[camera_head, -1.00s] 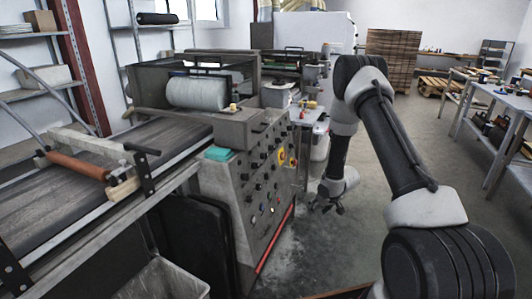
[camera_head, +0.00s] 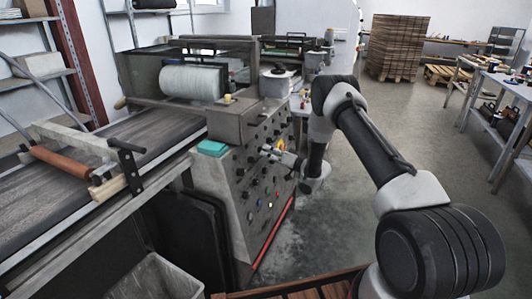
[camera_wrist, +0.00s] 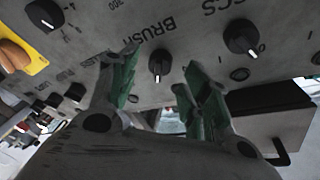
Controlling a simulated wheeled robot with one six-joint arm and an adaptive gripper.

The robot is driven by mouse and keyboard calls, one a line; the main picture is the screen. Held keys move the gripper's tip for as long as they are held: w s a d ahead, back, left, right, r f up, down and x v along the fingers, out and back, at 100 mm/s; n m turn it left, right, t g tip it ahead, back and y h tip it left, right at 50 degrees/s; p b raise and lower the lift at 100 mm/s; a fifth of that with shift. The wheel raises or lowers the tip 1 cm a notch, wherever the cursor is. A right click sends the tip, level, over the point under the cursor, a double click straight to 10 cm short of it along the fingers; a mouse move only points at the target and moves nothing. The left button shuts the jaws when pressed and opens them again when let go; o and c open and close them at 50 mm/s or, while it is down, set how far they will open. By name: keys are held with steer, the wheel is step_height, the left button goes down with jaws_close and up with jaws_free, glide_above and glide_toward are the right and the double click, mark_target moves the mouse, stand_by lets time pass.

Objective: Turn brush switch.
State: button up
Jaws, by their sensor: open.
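The brush switch (camera_wrist: 160,65) is a round black knob with a white pointer line, on the grey control panel (camera_wrist: 205,22). The word BRUSH stands upside down just above it in the wrist view. My gripper (camera_wrist: 158,78) is open, with one green-padded finger on each side of the knob in that view. I cannot tell whether the fingers touch the knob. In the head view my gripper (camera_head: 268,152) is at the sloped panel, near the yellow emergency-stop plate, and it hides the knob there.
Another black knob (camera_wrist: 241,38) sits to the right in the wrist view. An emergency stop with a yellow plate (camera_wrist: 22,52) is at the left, with several smaller knobs nearby. The conveyor (camera_head: 45,200) runs left of the panel. The floor (camera_head: 400,130) behind my arm is clear.

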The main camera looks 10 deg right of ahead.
steer(key=shift+x, duration=1.15)
steer(key=shift+c, duration=0.5)
steer(key=c, duration=0.9)
steer(key=shift+c, duration=0.2)
